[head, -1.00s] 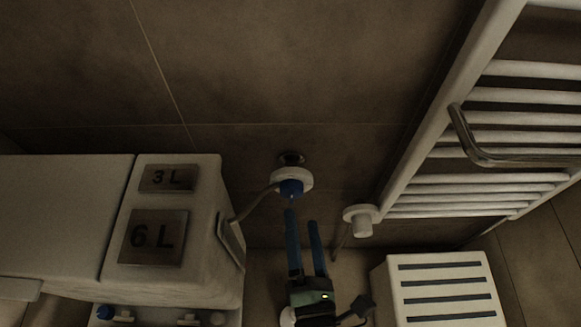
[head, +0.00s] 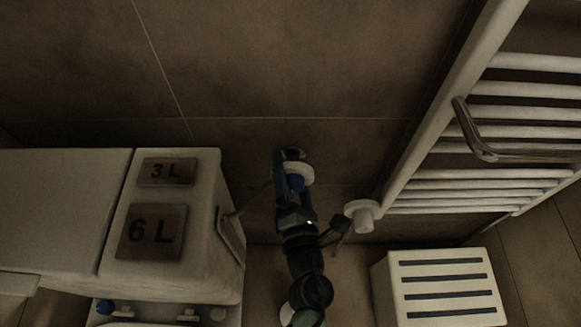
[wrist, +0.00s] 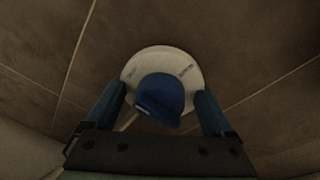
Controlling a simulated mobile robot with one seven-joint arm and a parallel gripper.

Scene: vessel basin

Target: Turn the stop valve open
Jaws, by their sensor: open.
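The stop valve has a blue knob on a round white plate by the tiled wall. In the head view the white plate (head: 301,172) shows partly behind my gripper (head: 290,168), and the blue knob (head: 296,182) is mostly covered. In the wrist view the blue knob (wrist: 160,98) sits in the middle, in front of the white plate (wrist: 163,58). My gripper (wrist: 160,105) is open, with one blue finger on each side of the knob. Gaps show between the fingers and the knob, so it is not clamped.
A white cistern with plates marked 3 L (head: 167,171) and 6 L (head: 151,232) stands at left, with a thin pipe toward the valve. A white towel radiator (head: 478,180) and its white valve (head: 361,214) are at right. A slatted white box (head: 440,285) stands below.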

